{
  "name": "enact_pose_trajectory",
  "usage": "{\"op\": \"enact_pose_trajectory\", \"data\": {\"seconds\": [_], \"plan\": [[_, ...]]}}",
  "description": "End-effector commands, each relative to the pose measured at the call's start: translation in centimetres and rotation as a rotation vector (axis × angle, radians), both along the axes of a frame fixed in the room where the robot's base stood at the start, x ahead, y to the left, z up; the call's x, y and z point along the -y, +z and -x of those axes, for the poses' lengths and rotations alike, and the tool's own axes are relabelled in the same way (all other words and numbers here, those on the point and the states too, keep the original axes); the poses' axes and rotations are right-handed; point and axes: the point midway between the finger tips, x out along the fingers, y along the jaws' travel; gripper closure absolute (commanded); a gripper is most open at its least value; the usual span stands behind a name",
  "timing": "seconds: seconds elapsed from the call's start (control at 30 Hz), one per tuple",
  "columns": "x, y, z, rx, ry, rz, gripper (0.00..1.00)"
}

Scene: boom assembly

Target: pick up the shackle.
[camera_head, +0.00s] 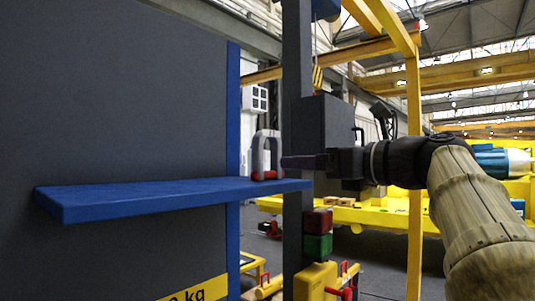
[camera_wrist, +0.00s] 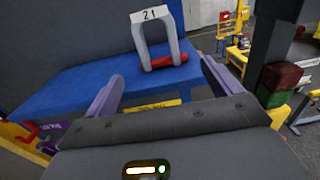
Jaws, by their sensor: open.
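The shackle (camera_head: 267,153) stands upright near the right end of the blue shelf (camera_head: 130,193). It is a grey U-shaped bow with its arch up and a red pin across the bottom. In the wrist view the shackle (camera_wrist: 158,40) is ahead of the fingers, with a white tag reading 21 on its top. My gripper (camera_head: 285,161) comes from the right at about shackle height, its tip close to the shackle's right side. In the wrist view my gripper's purple fingers (camera_wrist: 160,85) are spread apart with nothing between them. The shackle is beyond the fingertips.
A dark grey wall (camera_head: 120,90) stands behind the shelf, with a blue upright edge. A dark post (camera_head: 297,120) stands close by the shelf's right end. Red and green boxes (camera_head: 318,232) are below right. The shelf's left part is bare.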

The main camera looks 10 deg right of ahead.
Motion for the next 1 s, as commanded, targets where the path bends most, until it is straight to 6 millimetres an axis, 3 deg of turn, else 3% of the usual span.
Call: {"op": "enact_pose_trajectory", "data": {"seconds": [0.4, 1.0], "plan": [[-3.9, 0.3, -5.8, -0.002, 0.002, -0.001, 0.09], [-5.2, 0.8, -7.4, -0.001, 0.002, 0.0, 0.09]]}}
